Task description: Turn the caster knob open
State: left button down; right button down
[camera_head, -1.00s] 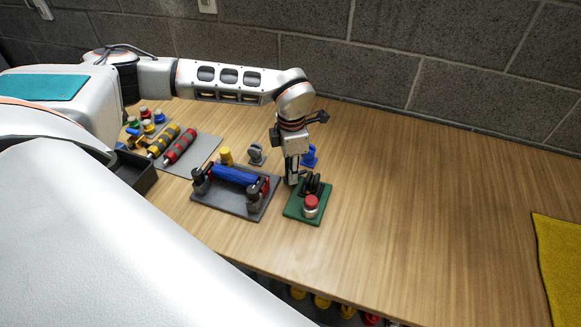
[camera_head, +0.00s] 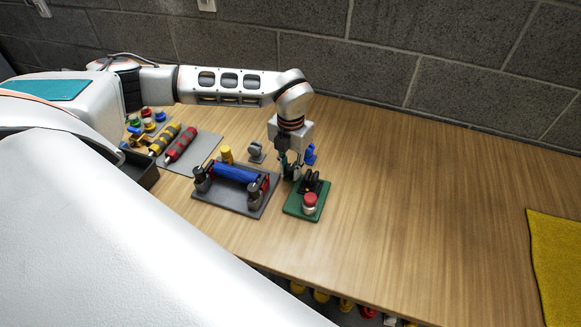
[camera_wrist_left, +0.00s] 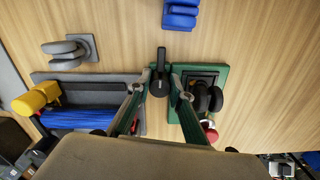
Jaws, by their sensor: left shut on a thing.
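The green plate (camera_head: 292,210) lies on the table and carries a caster with black twin wheels (camera_head: 311,181) and a red-topped button (camera_head: 310,201). In the left wrist view the wheels (camera_wrist_left: 208,98) are right of my fingers. A black knob (camera_wrist_left: 159,84) stands at the plate's left edge in that view. My left gripper (camera_head: 291,170) points down at the far left part of the plate. Its fingers (camera_wrist_left: 156,90) are shut on the black knob, one on each side. In the head view the gripper hides the knob. My right gripper is not in view.
A grey plate with a blue roller (camera_head: 235,174) stands close left of the green plate. A grey caster (camera_head: 256,152) and a blue caster (camera_head: 310,154) stand behind. The table to the right is clear up to a yellow cloth (camera_head: 556,260).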

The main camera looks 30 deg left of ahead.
pick_arm(q)
jog(key=shift+n, duration=0.3)
jog(key=c, duration=1.8)
grip_release()
